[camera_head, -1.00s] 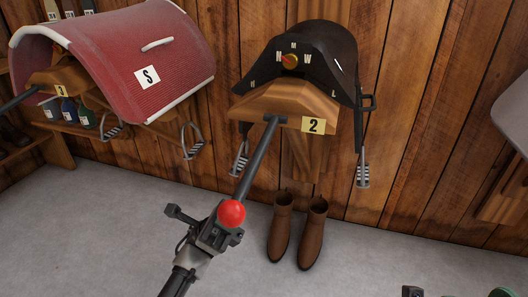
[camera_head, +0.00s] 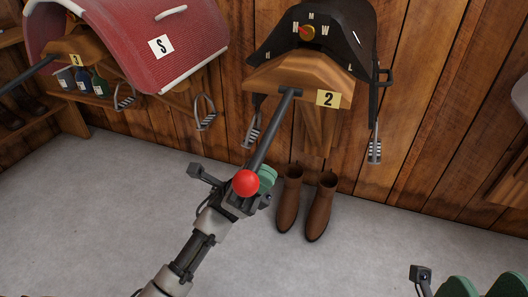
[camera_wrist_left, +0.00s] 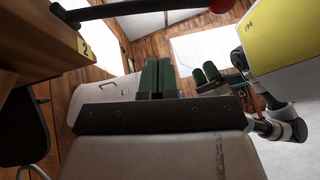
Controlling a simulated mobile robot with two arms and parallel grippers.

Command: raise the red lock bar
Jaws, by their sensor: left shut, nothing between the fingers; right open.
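A dark bar (camera_head: 268,138) with a red ball (camera_head: 246,183) on its near end juts out from the wooden saddle rack marked 2 (camera_head: 315,85). My left gripper (camera_head: 267,178) is at the ball end, partly hidden behind the ball in the head view; its green fingers are shut and empty. In the left wrist view the shut fingers (camera_wrist_left: 157,78) lie apart from the bar (camera_wrist_left: 140,8), which crosses the top of the picture to the red ball (camera_wrist_left: 221,4). Whether they touch cannot be told. My right gripper (camera_head: 482,287) is open and empty at the bottom right, partly cut off.
A black saddle (camera_head: 325,35) with a dial and hanging stirrups sits on the rack. Brown boots (camera_head: 305,205) stand on the floor below. A red-covered rack (camera_head: 135,40) with another dark bar is at the left. Grey floor in front is free.

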